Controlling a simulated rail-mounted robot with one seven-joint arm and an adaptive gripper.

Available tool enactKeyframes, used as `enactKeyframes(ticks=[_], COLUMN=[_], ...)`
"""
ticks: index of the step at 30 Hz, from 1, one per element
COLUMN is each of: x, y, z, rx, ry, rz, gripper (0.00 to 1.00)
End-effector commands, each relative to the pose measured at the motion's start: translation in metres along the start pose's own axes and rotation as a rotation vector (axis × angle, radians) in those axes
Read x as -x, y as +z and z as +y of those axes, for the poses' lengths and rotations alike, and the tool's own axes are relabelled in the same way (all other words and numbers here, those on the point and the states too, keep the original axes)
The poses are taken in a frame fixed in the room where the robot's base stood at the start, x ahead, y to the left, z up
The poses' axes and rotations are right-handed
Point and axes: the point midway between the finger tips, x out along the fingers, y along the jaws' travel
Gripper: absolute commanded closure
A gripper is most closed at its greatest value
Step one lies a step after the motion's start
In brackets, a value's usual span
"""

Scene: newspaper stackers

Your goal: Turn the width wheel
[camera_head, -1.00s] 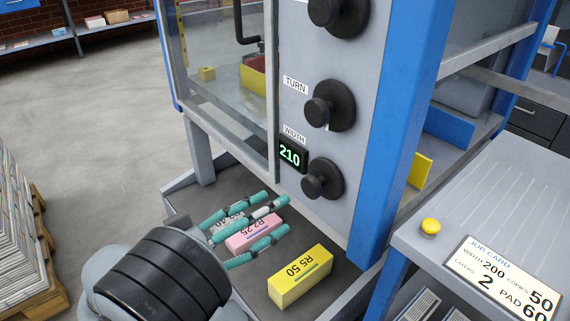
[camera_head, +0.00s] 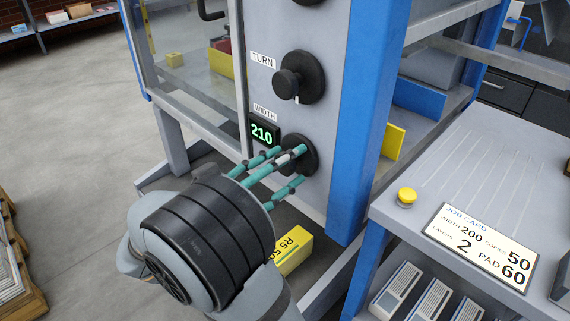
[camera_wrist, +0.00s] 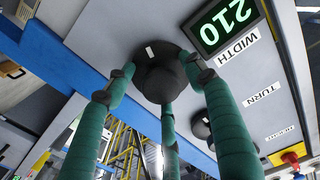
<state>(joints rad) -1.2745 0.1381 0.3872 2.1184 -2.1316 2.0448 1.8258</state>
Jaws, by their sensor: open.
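The width wheel (camera_head: 307,158) is a black round knob on the grey machine panel. In the head view the fingers partly hide it. The green display (camera_head: 262,131) beside it reads 210, under the label WIDTH. My gripper (camera_head: 288,168) has teal fingers and is at the wheel. In the wrist view the wheel (camera_wrist: 164,76) shows a white mark on its rim, and the fingers (camera_wrist: 165,108) are spread around its central knob. I cannot tell whether any finger touches it.
The TURN wheel (camera_head: 298,77) sits above on the same panel. A blue post (camera_head: 367,120) stands right of the panel. The job card (camera_head: 482,246) reads width 200 and lies on the side table near a yellow button (camera_head: 406,197). A yellow block (camera_head: 292,250) lies below the panel.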

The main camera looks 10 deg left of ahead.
Motion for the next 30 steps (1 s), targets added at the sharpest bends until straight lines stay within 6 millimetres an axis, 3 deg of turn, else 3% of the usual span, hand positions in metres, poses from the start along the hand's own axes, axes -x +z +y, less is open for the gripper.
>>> enactKeyframes(ticks=[2,24,30], x=[0.0002,0.0007,0.0008], y=[0.0000,0.0009,0.0008], z=[0.0001,0.0000,0.0001], rx=[0.000,0.003,0.020], ry=[0.000,0.000,0.000], rz=[0.000,-0.001,-0.002], gripper=[0.47,0.89,0.90])
